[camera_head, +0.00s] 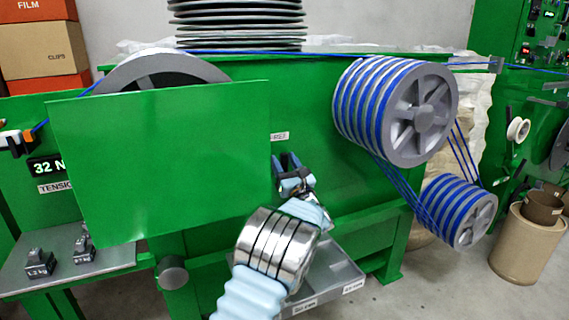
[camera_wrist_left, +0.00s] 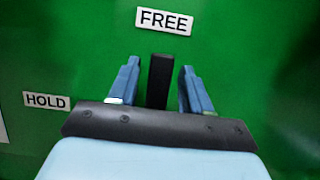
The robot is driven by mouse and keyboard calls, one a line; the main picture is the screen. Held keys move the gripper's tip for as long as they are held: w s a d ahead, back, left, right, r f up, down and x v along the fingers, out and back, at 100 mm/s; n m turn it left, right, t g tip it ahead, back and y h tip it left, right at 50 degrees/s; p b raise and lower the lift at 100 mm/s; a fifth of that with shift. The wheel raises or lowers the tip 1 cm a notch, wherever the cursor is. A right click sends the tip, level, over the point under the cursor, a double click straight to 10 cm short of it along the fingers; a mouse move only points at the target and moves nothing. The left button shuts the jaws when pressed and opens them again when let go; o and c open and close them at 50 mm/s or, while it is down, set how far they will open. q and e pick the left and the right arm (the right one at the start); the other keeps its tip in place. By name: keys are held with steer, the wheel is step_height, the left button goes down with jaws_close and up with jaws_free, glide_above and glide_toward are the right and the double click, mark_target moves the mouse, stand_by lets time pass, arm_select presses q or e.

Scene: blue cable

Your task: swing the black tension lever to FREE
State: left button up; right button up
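The black tension lever (camera_wrist_left: 160,82) stands upright in the left wrist view, its top just below the FREE label (camera_wrist_left: 164,20). The HOLD label (camera_wrist_left: 47,101) is lower, to the left. My left gripper (camera_wrist_left: 159,70) is open, with one blue finger on each side of the lever and a visible gap on both sides. The lever's lower end is hidden behind the gripper body. In the head view my left gripper (camera_head: 288,163) is at the green machine front, just below the partly covered FREE label (camera_head: 280,136). I cannot make out the lever there. My right gripper is not in view.
A large green panel (camera_head: 160,165) stands left of my arm. Grey wheels (camera_head: 420,115) wound with blue cable are on the right. A grey tray (camera_head: 335,275) sits below my wrist. A display (camera_head: 47,166) reads 32 N. Small weights (camera_head: 40,262) stand on a left shelf.

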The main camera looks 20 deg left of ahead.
arm_select(q)
steer(key=b+v, duration=0.2)
steer(key=v, duration=1.1)
steer(key=shift+s+d+f, duration=0.2)
steer(key=shift+s+d, duration=0.05)
